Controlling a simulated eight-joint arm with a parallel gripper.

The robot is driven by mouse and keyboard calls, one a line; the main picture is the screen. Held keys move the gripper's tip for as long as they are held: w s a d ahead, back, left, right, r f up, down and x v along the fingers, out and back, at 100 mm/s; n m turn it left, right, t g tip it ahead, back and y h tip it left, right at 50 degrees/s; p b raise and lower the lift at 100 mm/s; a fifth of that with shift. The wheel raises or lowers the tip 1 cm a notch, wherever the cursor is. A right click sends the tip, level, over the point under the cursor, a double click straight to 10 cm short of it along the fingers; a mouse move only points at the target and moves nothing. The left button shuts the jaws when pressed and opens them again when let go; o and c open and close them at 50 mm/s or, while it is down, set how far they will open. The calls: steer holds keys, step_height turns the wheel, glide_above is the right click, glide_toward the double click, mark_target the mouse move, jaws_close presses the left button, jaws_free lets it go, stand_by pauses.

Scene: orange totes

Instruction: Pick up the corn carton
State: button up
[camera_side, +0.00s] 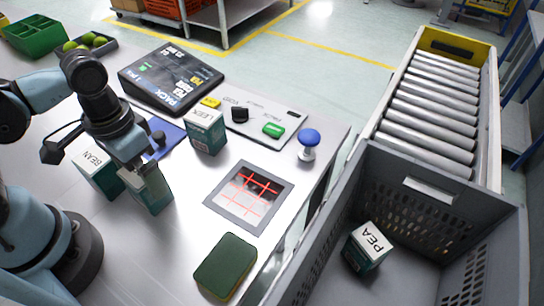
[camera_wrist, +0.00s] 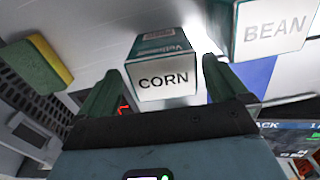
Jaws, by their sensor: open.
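The corn carton (camera_wrist: 165,72), teal and white with "CORN" on its top face, stands on the table between the fingers of my gripper (camera_wrist: 158,90) in the wrist view. In the side view the carton (camera_side: 152,194) is partly hidden under my gripper (camera_side: 140,165). The fingers are open, one on each side of the carton; I cannot tell if they touch it. The bean carton (camera_wrist: 274,30) stands close beside it, and also shows in the side view (camera_side: 97,176).
A leek carton (camera_side: 206,132) stands by the label panel (camera_side: 262,122). A pea carton (camera_side: 367,247) lies in the grey crate (camera_side: 432,196). A green sponge (camera_side: 225,266) is near the table's front edge. A scanner window (camera_side: 248,195) and a blue button (camera_side: 309,138) are on the right.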

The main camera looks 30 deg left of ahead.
steer(key=shift+w+a+f, duration=0.1)
steer(key=shift+a+f, duration=0.1)
steer(key=shift+f, duration=1.9)
steer(key=c, duration=1.2)
